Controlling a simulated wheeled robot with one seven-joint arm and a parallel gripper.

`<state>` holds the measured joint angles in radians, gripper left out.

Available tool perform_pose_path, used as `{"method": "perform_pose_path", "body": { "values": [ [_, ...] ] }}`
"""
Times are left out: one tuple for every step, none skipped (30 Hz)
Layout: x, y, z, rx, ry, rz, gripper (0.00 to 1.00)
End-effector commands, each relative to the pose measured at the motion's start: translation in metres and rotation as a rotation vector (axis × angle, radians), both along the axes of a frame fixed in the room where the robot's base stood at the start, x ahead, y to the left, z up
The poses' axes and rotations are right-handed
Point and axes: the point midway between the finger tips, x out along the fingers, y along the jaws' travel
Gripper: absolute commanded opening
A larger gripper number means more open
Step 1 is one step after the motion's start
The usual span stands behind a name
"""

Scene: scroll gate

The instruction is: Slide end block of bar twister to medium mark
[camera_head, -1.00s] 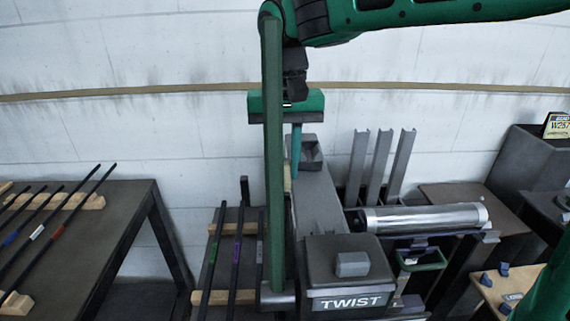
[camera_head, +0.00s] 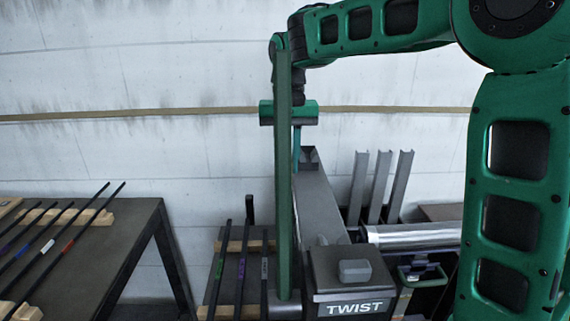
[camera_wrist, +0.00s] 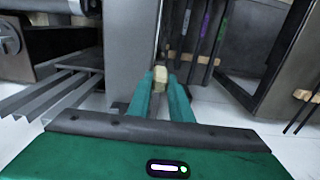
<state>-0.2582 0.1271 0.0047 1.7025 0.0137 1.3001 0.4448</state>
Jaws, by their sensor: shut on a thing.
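The bar twister is a grey machine with a long bed (camera_head: 323,213) and a front housing labelled TWIST (camera_head: 353,283). A dark block (camera_head: 309,158) sits at the far end of the bed. My gripper (camera_head: 296,165) hangs down at the far left side of the bed, beside that block. In the wrist view my gripper (camera_wrist: 163,85) is shut on a pale tan handle (camera_wrist: 160,84) next to the bed's side. A green upright lever (camera_head: 284,190) hides part of my gripper and the handle in the head view. No medium mark can be made out.
A low rack of dark rods (camera_head: 242,270) stands left of the twister. A table (camera_head: 120,240) with more rods is further left. Upright grey channels (camera_head: 379,185) and a shiny cylinder (camera_head: 415,233) are on the right. Pale floor shows between table and rack.

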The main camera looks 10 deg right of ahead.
Motion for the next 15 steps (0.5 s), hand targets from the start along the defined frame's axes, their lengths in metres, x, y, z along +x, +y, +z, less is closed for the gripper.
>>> {"method": "perform_pose_path", "body": {
  "values": [
    [0.0006, 0.0005, 0.0009, 0.001, -0.003, 0.001, 0.21],
    [0.0006, 0.0004, 0.0009, 0.001, -0.003, 0.000, 0.28],
    [0.0005, 0.0002, 0.0008, 0.001, -0.003, 0.000, 0.38],
    [0.0003, 0.0001, 0.0007, 0.001, -0.003, 0.000, 0.38],
    [0.0002, 0.0001, 0.0007, 0.000, -0.003, 0.000, 0.38],
    [0.0001, 0.0000, 0.0006, 0.001, -0.002, 0.000, 0.38],
    [0.0001, -0.0001, 0.0006, 0.001, -0.002, 0.000, 0.38],
    [0.0000, -0.0002, 0.0005, 0.001, -0.002, 0.000, 0.38],
    [-0.0001, -0.0003, 0.0005, 0.001, -0.002, 0.000, 0.38],
    [-0.0002, -0.0003, 0.0004, 0.001, -0.001, 0.000, 0.38],
    [-0.0002, -0.0003, 0.0005, 0.001, -0.001, 0.000, 0.38],
    [-0.0002, -0.0003, 0.0010, 0.001, -0.001, 0.000, 0.38],
    [-0.0001, -0.0003, 0.0019, 0.001, -0.002, 0.000, 0.38],
    [0.0001, -0.0002, 0.0033, 0.001, -0.002, 0.000, 0.38],
    [0.0003, -0.0003, 0.0062, 0.001, -0.003, 0.000, 0.38]
  ]
}}
